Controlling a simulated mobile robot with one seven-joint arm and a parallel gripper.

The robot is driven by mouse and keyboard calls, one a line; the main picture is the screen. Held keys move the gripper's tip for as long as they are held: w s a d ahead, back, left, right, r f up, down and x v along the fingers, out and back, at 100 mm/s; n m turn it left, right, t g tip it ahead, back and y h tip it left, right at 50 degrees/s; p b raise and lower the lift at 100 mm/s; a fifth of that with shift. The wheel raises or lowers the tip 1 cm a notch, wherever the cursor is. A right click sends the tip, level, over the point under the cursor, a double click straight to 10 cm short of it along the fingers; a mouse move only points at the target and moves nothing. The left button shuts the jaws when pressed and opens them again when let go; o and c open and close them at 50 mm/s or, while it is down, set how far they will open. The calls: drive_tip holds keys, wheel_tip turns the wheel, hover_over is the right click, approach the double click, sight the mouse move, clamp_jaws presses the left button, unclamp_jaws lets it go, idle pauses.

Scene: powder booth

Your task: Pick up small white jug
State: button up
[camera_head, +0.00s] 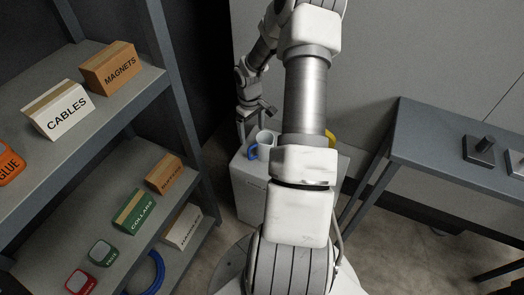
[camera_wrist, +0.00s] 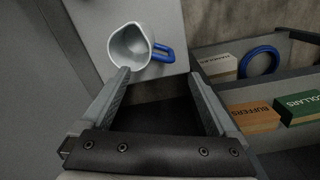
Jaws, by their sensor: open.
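A small white jug (camera_head: 265,139) with a blue handle stands on a white cabinet (camera_head: 248,190), partly behind my arm in the head view. In the wrist view the jug (camera_wrist: 128,48) is seen into from above, its blue handle pointing right. My gripper (camera_head: 256,120) is open and empty, just above and beside the jug in the head view. In the wrist view my gripper (camera_wrist: 159,73) has its fingers wide apart. The left fingertip overlaps the jug's lower edge; I cannot tell whether they touch. The handle lies ahead of the gap between the fingers.
A yellow object (camera_head: 330,138) shows partly behind my arm. A grey shelf (camera_head: 95,138) at left holds boxes, including a cables box (camera_head: 60,110), and a blue ring (camera_head: 147,272). A grey table (camera_head: 430,145) stands at right. Floor shows between cabinet and table.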

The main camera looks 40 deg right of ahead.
sight(260, 149)
wheel_tip(260, 149, down, 7)
drive_tip(key=shift+f+b, duration=0.15)
drive_tip(key=shift+b, duration=0.5)
drive_tip(key=shift+f+b, duration=0.75)
drive_tip(key=shift+f, duration=1.95)
clamp_jaws()
